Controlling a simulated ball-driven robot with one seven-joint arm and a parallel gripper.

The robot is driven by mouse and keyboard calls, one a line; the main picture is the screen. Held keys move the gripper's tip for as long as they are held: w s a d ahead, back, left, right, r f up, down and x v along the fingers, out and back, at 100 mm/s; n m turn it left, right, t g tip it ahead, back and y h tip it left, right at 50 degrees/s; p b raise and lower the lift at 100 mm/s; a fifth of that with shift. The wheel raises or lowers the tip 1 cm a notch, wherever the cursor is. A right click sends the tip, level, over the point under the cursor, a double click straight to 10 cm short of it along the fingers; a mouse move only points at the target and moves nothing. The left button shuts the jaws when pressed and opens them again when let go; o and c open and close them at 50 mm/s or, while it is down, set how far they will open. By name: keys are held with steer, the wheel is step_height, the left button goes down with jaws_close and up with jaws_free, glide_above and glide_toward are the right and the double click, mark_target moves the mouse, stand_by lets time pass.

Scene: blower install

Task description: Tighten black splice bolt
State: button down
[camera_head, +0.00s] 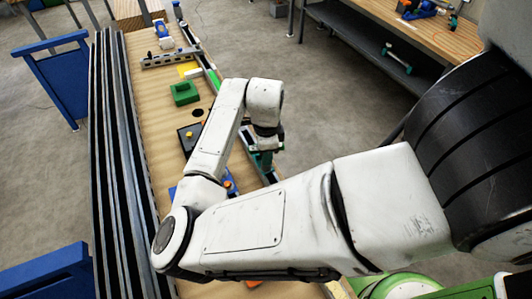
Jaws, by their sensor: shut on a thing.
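My gripper (263,158) points down at the right edge of the wooden bench (143,88), beyond the bend of my white arm. It is small and dark in this view, and its fingertips are hard to make out. It is shut on a dark green thing (263,163), perhaps a tool, whose lower end is close to a dark rail with teal edging (270,177). I cannot make out the black splice bolt. My arm covers much of the near bench.
A green block (185,93), a dark plate with a yellow knob (189,135) and a grey level-like bar (171,58) lie on the bench. Long dark rails (112,150) line its left side. A blue stand (58,72) is farther left. Another bench (440,38) stands at the upper right.

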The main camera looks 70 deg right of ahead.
steer(key=shift+r, duration=0.15)
steer(key=shift+r+p, duration=0.65)
steer(key=shift+r+n+p, duration=0.1)
steer(key=shift+n+p, duration=0.45)
steer(key=shift+n, duration=0.75)
